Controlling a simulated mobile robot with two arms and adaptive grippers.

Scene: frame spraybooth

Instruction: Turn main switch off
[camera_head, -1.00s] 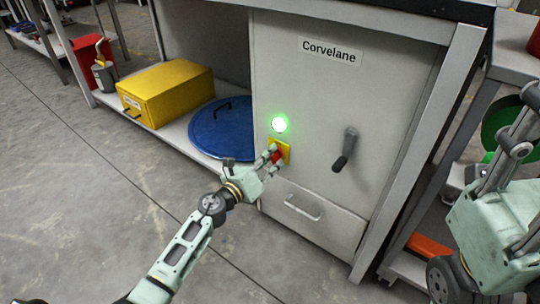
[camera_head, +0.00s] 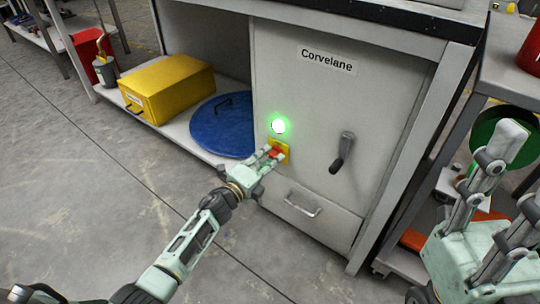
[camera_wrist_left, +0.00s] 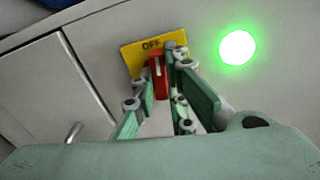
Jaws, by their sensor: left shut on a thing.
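The main switch is a red handle (camera_wrist_left: 159,78) on a yellow plate (camera_wrist_left: 130,57) marked OFF, mounted on the grey cabinet front. The plate (camera_head: 284,147) also shows in the head view, below a lit green lamp (camera_head: 279,126). My left gripper (camera_head: 273,152) is at the switch, shut on the red handle, with one finger on each side of it. The fingers hide part of the handle and plate, so the exact handle position is hard to read. My right gripper (camera_head: 513,180) is at the right edge, empty, with its fingers apart.
A grey lever (camera_head: 342,153) sticks out right of the switch. A drawer with a handle (camera_head: 304,205) lies below. A yellow box (camera_head: 165,88) and a blue round lid (camera_head: 222,126) are on the shelf at left. The floor at left is clear.

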